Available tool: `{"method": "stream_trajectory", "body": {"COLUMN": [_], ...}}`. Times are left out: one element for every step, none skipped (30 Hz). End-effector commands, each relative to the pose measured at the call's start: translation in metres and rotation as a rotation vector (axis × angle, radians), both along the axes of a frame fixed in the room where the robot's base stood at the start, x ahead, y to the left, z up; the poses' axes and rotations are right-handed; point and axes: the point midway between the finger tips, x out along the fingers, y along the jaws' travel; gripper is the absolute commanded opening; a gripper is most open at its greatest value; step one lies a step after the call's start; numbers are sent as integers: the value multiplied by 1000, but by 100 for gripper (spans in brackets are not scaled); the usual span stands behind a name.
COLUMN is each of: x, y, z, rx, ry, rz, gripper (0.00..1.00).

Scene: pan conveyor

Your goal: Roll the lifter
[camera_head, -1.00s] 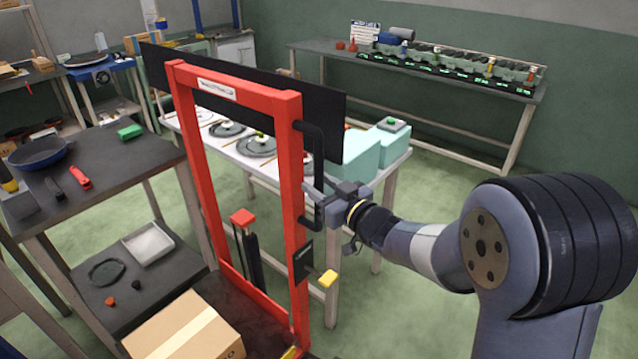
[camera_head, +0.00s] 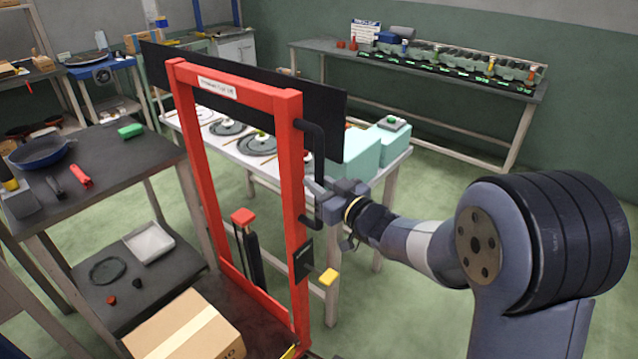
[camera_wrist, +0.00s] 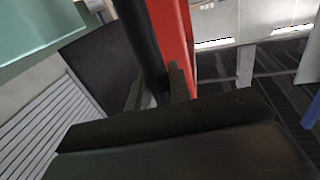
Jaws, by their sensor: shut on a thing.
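The lifter (camera_head: 292,205) is a red upright frame with a label on its top bar and a dark platform low down. A black handle (camera_head: 320,150) is fixed to its right post. My gripper (camera_head: 318,190) is shut on the lower part of this handle. In the wrist view the black handle (camera_wrist: 140,38) runs down between the two fingers of my gripper (camera_wrist: 155,88), beside the red post (camera_wrist: 176,35). A cardboard box (camera_head: 185,328) rests on the lifter's platform. A yellow-tipped lever (camera_head: 328,276) sticks out from the right post.
A dark workbench (camera_head: 100,185) with a blue pan (camera_head: 42,152) stands at the left. A white table (camera_head: 350,172) with plates and mint-coloured blocks stands behind the lifter. A long bench (camera_head: 450,85) lines the back wall. Green floor (camera_head: 455,190) is open behind my arm.

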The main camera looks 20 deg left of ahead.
Motion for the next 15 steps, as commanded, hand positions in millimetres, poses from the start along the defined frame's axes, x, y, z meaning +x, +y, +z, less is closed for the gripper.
{"method": "stream_trajectory", "body": {"x": [0, 0, 0, 0, 0, 0, -1, -2, -4, -6, -9, -14, -18, -22, -30], "y": [0, 0, 0, 0, 0, 0, 0, 1, 2, 3, 4, 6, 7, 10, 13], "z": [0, 0, 0, 0, 0, 0, 0, -1, -1, -2, -2, -2, -3, -3, -4], "rx": [0, 0, 0, 0, 0, 0, 0, 0, 0, -1, -1, 0, 0, 1, -1], "ry": [0, 0, 0, 0, 0, 0, 0, 0, 0, 1, 1, 0, 0, 1, 1], "rz": [0, 0, 0, 0, 0, 0, 0, 0, 1, 2, 3, 5, 6, 7, 10], "gripper": [0, 0, 0, 0, 0, 0, 0, 0, 0, 0, 0, 0, 0, 0, 0]}}
